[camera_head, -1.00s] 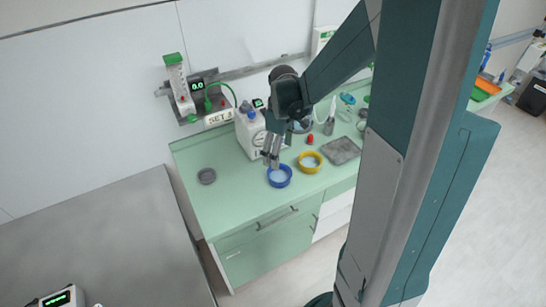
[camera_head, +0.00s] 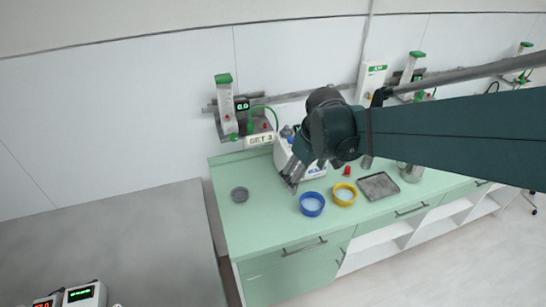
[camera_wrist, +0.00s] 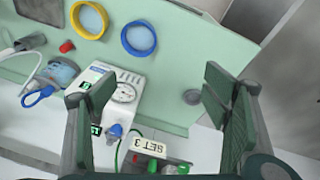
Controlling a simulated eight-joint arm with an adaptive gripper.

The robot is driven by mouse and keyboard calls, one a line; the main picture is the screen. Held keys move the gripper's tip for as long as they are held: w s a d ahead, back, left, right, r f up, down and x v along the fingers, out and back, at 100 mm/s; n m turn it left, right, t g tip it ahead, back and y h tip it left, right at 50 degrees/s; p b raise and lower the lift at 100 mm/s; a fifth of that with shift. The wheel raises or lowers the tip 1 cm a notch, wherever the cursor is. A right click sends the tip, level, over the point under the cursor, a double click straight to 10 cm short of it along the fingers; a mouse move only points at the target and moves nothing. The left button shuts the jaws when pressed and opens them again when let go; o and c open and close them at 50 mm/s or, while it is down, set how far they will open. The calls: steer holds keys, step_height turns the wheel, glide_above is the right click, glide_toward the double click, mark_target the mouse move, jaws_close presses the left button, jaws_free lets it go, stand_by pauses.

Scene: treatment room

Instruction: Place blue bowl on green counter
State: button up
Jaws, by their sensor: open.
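The blue bowl (camera_head: 312,204) sits upright on the green counter (camera_head: 262,225), close to its front edge. In the wrist view the blue bowl (camera_wrist: 138,38) is at the top, beyond the fingertips, with the counter (camera_wrist: 188,48) around it. My gripper (camera_head: 291,181) is up and to the left of the bowl in the head view, in front of the white device.
A yellow bowl (camera_head: 344,194) stands just right of the blue one, then a grey tray (camera_head: 378,186). A small red item (camera_head: 347,171) is behind. The white device (camera_wrist: 123,90) lies in the wrist view between the fingers. A grey dish (camera_head: 239,194) is at left; counter between is clear.

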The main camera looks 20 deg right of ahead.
steer(key=s+a+r+m+t, duration=0.3)
steer(key=s+a+r, duration=0.4)
steer(key=s, duration=0.4)
steer(key=shift+s+a+m+t, duration=0.4)
steer(key=shift+a+t, duration=0.4)
steer(key=shift+a, duration=0.05)
steer(key=shift+r, duration=0.1)
step_height(320, 180, down, 7)
steer(key=b, duration=0.6)
steer(key=shift+b, duration=0.4)
steer(key=shift+r, duration=0.1)
stand_by(0.4)
